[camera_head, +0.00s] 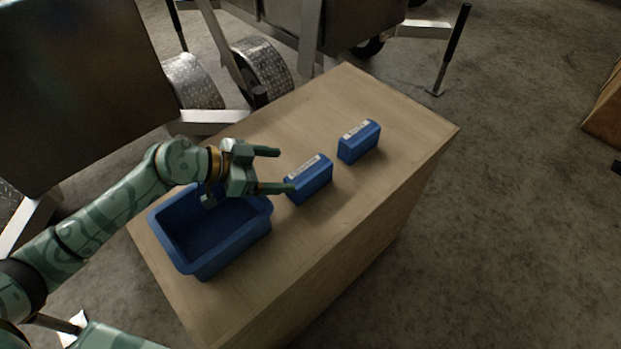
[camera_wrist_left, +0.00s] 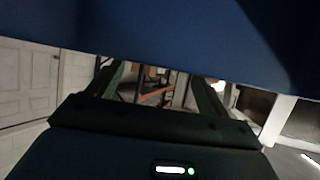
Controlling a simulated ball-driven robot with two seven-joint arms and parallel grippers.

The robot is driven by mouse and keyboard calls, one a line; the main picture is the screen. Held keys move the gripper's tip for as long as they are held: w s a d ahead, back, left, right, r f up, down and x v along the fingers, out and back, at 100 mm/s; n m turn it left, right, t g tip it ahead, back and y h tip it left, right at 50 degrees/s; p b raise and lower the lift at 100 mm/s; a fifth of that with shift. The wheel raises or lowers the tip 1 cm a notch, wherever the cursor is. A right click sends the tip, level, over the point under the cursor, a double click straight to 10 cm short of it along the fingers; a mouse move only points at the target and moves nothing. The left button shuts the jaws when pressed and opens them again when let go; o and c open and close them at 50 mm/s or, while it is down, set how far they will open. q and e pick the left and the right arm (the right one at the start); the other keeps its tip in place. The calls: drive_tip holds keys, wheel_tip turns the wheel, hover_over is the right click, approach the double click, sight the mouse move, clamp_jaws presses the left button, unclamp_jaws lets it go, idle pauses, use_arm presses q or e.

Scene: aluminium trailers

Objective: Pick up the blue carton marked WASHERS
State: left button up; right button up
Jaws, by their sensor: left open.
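Two blue cartons with white labels stand on the wooden crate-like table. The nearer carton (camera_head: 311,184) is just right of my left gripper, and the farther carton (camera_head: 359,143) is behind it to the right. The lettering is too small to read for certain, so I cannot tell which says WASHERS. My left gripper (camera_head: 285,170) is open and empty, its fingers pointing right, with the lower fingertip overlapping the nearer carton's left end in the head view. In the left wrist view a large blue surface (camera_wrist_left: 180,35) fills the top; I cannot tell what it belongs to. My right gripper is not in view.
An open blue bin (camera_head: 227,252) stands on the table (camera_head: 330,235), below and left of my left gripper. Metal trailers (camera_head: 85,85) stand behind and left of the table. The tabletop beyond and right of the cartons is clear.

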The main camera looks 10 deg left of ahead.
sight(306, 173)
use_arm(q)
drive_tip(key=shift+x, duration=0.75)
drive_tip(key=b+x, duration=0.3)
drive_tip(key=x, duration=0.2)
drive_tip(key=shift+a+f+b, duration=0.15)
drive_tip(key=shift+f+b, duration=0.1)
drive_tip(key=shift+b, duration=0.1)
drive_tip(key=shift+s+r, duration=0.1)
drive_tip(key=shift+r, duration=0.1)
drive_tip(key=c, duration=1.4)
